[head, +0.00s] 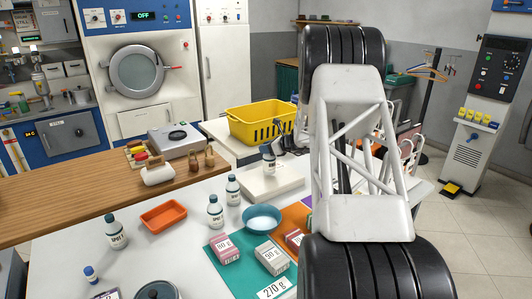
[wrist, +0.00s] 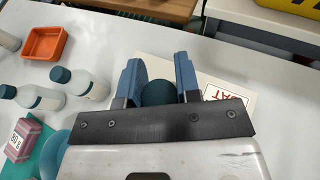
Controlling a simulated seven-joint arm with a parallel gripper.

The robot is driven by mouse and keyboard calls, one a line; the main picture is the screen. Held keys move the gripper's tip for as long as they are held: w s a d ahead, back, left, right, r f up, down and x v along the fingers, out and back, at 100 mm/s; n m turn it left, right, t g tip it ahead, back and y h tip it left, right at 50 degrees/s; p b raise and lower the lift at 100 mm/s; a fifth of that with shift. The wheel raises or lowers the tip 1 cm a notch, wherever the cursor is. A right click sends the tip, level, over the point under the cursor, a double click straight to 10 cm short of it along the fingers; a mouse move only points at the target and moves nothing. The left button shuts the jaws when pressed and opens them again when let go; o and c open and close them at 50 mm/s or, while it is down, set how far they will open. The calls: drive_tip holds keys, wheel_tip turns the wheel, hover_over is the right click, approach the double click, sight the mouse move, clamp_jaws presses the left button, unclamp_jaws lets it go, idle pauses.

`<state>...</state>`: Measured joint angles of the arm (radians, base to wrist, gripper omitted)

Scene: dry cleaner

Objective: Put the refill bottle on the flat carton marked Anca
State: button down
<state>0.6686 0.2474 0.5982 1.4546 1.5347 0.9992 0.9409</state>
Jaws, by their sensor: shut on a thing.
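A white bottle (head: 268,158) with a dark cap is in my gripper (head: 279,147). In the wrist view the two blue fingers of my gripper (wrist: 158,75) close around the dark green cap (wrist: 158,93); the body below is mostly hidden. A flat pale carton (head: 262,187) lies on the white counter under the bottle. It also shows in the wrist view (wrist: 262,75), with part of a red-lettered label; I cannot read a full name. The bottle looks upright over the carton; I cannot tell whether its base touches it.
Similar white bottles (head: 215,212) (head: 115,233) stand to the left, around an orange tray (head: 164,215). A blue bowl (head: 262,219) and small marked boxes (head: 224,250) stand in front. A yellow basket (head: 254,123) stands behind the carton.

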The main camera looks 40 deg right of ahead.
drive_tip(key=shift+f, duration=1.15)
drive_tip(key=c, duration=0.8)
unclamp_jaws()
drive_tip(key=shift+r, duration=0.15)
drive_tip(key=v, duration=1.2)
drive_tip(key=shift+d, duration=0.1)
